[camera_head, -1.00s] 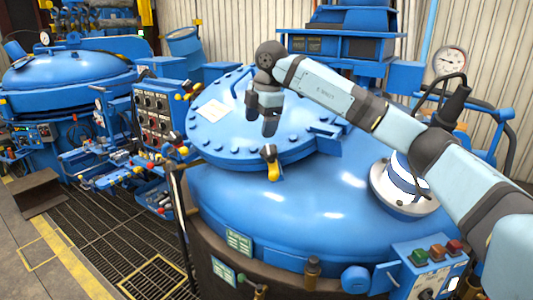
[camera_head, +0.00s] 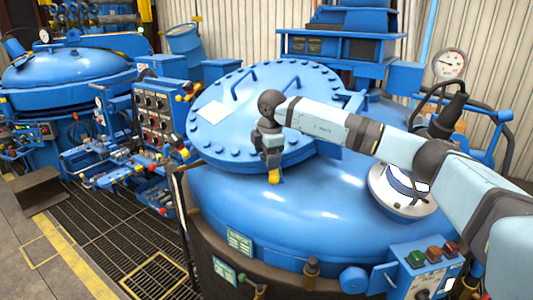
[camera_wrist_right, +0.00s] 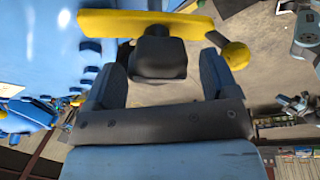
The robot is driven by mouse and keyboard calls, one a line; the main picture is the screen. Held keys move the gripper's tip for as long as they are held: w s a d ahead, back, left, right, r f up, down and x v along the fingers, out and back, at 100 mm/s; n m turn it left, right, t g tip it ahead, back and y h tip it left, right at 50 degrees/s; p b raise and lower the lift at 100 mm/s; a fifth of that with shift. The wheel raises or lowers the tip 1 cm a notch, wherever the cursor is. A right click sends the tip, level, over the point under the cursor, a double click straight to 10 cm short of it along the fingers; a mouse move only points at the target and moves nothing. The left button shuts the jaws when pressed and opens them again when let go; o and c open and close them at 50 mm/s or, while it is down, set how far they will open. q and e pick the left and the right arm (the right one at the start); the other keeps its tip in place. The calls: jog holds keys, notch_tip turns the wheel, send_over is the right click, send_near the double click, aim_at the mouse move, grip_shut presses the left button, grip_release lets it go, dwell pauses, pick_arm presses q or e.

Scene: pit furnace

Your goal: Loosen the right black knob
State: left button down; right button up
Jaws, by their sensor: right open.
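The black knob (camera_wrist_right: 158,55) shows in the right wrist view, between the two dark fingers of my right gripper, in front of a yellow bar (camera_wrist_right: 140,22). A gap shows on both sides of the knob. In the head view my right gripper (camera_head: 271,158) points down at the front rim of the round blue lid (camera_head: 235,125). It is open and hides the knob there. Only a yellow end (camera_head: 274,177) shows below the fingers. My left gripper is out of view.
The blue furnace dome (camera_head: 270,210) lies under the lid. A white-and-blue capped port (camera_head: 402,190) stands to the right, under my arm. A button box (camera_head: 425,265) is at the lower right, and a control panel (camera_head: 155,115) with several knobs is at the left.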

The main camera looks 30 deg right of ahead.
jog(key=shift+f, duration=0.25)
jog(key=c, duration=0.9)
